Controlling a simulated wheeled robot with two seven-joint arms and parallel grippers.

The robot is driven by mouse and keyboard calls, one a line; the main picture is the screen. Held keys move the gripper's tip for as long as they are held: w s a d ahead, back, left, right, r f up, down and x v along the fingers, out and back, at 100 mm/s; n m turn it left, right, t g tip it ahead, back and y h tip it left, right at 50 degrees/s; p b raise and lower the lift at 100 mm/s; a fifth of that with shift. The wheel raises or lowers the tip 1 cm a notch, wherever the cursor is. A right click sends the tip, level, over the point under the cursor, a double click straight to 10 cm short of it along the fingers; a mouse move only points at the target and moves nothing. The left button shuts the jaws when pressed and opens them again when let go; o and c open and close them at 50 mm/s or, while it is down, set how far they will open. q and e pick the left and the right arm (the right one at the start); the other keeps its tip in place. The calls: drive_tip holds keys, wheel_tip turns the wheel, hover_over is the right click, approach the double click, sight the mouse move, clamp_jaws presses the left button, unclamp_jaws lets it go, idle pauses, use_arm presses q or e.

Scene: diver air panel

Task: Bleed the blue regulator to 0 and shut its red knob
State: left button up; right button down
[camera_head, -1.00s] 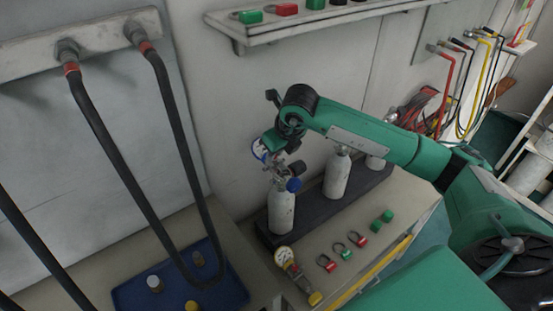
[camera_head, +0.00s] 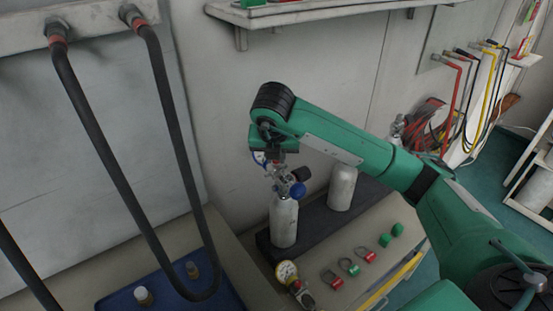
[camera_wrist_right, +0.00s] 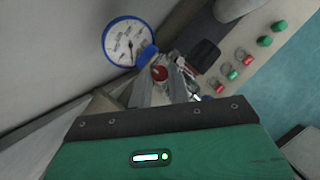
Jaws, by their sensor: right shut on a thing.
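The blue regulator (camera_head: 284,178) sits on top of a white cylinder (camera_head: 284,222) standing upright in a dark rack. Its blue-rimmed gauge (camera_wrist_right: 130,41) faces the right wrist camera; its reading is too small to be sure of. The red knob (camera_wrist_right: 160,73) shows between the fingers of my right gripper (camera_wrist_right: 162,84), which is shut on it. In the head view my right gripper (camera_head: 271,158) comes down onto the regulator from above, partly hiding it. A blue knob (camera_head: 298,190) and a black knob (camera_head: 301,174) stick out to the right. My left gripper is not in view.
A second white cylinder (camera_head: 341,186) stands in the rack (camera_head: 316,222). Black hoses (camera_head: 100,140) hang at the left above a blue tray (camera_head: 232,297). A wall shelf (camera_head: 300,14) is above.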

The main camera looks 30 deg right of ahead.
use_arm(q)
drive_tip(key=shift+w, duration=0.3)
use_arm(e)
drive_tip(key=shift+m, duration=0.4)
drive_tip(key=c, duration=1.3)
unclamp_jaws()
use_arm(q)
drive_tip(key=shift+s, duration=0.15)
use_arm(e)
drive_tip(key=p+v, duration=0.1)
drive_tip(key=v, duration=0.4)
drive_tip(key=shift+a+r, duration=0.1)
drive_tip(key=shift+r, duration=0.15)
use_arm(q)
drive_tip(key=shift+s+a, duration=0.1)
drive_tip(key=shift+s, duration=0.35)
use_arm(e)
drive_tip(key=shift+v, duration=1.05)
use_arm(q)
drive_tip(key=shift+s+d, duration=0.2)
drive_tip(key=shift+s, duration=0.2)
use_arm(e)
drive_tip(key=shift+a, duration=0.1)
